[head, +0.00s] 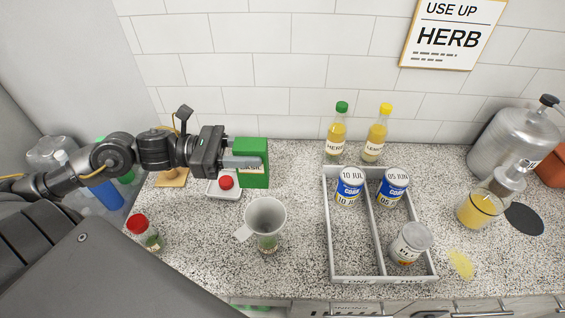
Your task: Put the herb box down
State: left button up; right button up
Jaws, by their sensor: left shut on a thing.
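The herb box is a green box (256,178) with a white label, partly covered by the gripper. My left gripper (242,161) reaches in from the left and is shut on the box. The box is upright near the back of the counter, just right of a small white dish (214,190). I cannot tell whether its base touches the counter. My right gripper is not in view.
Counter between box and tray is clear.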

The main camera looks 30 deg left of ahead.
pick_arm(q)
jog(key=w+f+p, duration=0.2)
jog(key=w+f, duration=0.2)
jog(key=w+f+p, duration=0.1)
jog(key=w+f, duration=0.3)
jog(key=w+f+p, duration=0.2)
jog(key=w+f, duration=0.2)
jog(key=shift+w+d+f+p, duration=0.15)
jog(key=shift+w+d+p, duration=0.2)
jog(key=shift+d, duration=0.05)
jog(key=shift+f+b, duration=0.25)
jog(key=shift+b, duration=0.1)
jog(key=o, duration=1.1)
jog(key=shift+r, duration=0.1)
